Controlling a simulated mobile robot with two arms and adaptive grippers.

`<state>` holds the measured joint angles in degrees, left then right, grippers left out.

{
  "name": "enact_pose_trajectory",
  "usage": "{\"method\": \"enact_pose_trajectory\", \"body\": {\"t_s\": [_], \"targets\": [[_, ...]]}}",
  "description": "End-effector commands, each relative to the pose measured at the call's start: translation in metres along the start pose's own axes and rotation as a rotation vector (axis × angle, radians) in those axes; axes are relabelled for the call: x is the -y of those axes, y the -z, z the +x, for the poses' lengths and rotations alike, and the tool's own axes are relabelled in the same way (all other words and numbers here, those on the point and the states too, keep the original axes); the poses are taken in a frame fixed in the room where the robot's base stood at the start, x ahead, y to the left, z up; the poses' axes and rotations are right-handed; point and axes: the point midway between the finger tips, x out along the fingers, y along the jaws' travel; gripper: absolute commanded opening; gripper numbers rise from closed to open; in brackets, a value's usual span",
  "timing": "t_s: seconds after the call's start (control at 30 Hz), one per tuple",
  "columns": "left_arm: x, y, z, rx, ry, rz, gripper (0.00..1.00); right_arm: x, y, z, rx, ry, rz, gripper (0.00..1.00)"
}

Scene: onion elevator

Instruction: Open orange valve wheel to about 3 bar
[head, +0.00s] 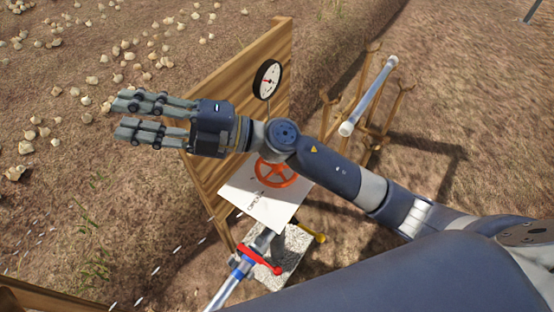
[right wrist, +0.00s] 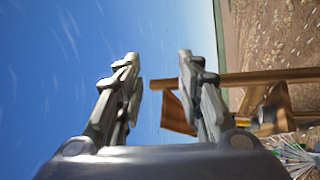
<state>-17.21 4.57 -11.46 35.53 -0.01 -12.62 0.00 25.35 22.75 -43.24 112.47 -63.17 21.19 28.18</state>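The orange valve wheel (head: 279,182) sits on a white panel (head: 238,196) with dark lettering, and my right arm hides its upper edge. A round white pressure gauge (head: 267,79) with a black rim and a red needle stands above it, in front of a wooden board; its numbers are too small to read. My right gripper (head: 120,116) is up and to the left of the wheel, pointing left, away from it. Its fingers are apart and empty, as the right wrist view (right wrist: 157,60) also shows. My left gripper is not in view.
The wooden board (head: 240,95) rises behind the panel. A pipe with a red lever (head: 262,260) and a yellow handle (head: 320,238) are below the wheel. A pale tube (head: 368,95) rests on wooden posts at upper right. Onions lie on soil at left.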

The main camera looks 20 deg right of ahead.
Motion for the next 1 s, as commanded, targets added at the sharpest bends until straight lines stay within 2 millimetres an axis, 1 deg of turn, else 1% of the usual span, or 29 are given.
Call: {"method": "enact_pose_trajectory", "body": {"t_s": [0.03,0.07,0.1,0.17,0.2,0.27,0.3,0.37,0.4,0.47,0.5,0.53,0.6,0.7,0.8,0.87,0.93,1.0], "targets": [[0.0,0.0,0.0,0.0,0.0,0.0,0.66,0.017,0.01,0.003,-0.084,0.104,-0.065,0.34],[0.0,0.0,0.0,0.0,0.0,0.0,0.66,0.029,0.015,0.003,-0.132,0.169,-0.099,0.34],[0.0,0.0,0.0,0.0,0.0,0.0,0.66,0.046,0.02,0.0,-0.19,0.26,-0.14,0.34],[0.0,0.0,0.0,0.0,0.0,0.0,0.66,0.072,0.022,-0.011,-0.266,0.407,-0.199,0.34],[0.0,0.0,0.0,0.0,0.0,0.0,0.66,0.089,0.021,-0.021,-0.311,0.51,-0.236,0.34],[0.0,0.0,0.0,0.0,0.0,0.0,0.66,0.112,0.011,-0.042,-0.36,0.673,-0.286,0.34],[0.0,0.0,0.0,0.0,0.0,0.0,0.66,0.125,0.002,-0.058,-0.384,0.785,-0.317,0.34],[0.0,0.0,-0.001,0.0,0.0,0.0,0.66,0.14,-0.017,-0.087,-0.406,0.961,-0.356,0.34],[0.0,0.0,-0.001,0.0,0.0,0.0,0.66,0.146,-0.032,-0.109,-0.408,1.079,-0.377,0.34],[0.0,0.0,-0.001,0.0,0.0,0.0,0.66,0.149,-0.056,-0.142,-0.398,1.255,-0.402,0.34],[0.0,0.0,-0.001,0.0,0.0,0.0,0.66,0.146,-0.071,-0.164,-0.383,1.364,-0.414,0.34],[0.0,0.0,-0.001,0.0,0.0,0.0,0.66,0.143,-0.083,-0.18,-0.367,1.442,-0.419,0.34],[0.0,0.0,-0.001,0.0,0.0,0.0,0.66,0.132,-0.106,-0.213,-0.323,1.601,-0.425,0.34],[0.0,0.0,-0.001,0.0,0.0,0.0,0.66,0.113,-0.128,-0.248,-0.262,1.767,-0.422,0.34],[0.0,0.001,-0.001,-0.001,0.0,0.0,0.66,0.101,-0.139,-0.268,-0.221,1.859,-0.415,0.34],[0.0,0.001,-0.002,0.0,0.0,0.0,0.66,0.098,-0.142,-0.274,-0.209,1.885,-0.411,0.34],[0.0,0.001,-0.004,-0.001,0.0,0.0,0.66,0.101,-0.143,-0.277,-0.206,1.896,-0.408,0.34],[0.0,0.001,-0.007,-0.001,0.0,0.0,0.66,0.108,-0.144,-0.28,-0.208,1.896,-0.407,0.34]]}}
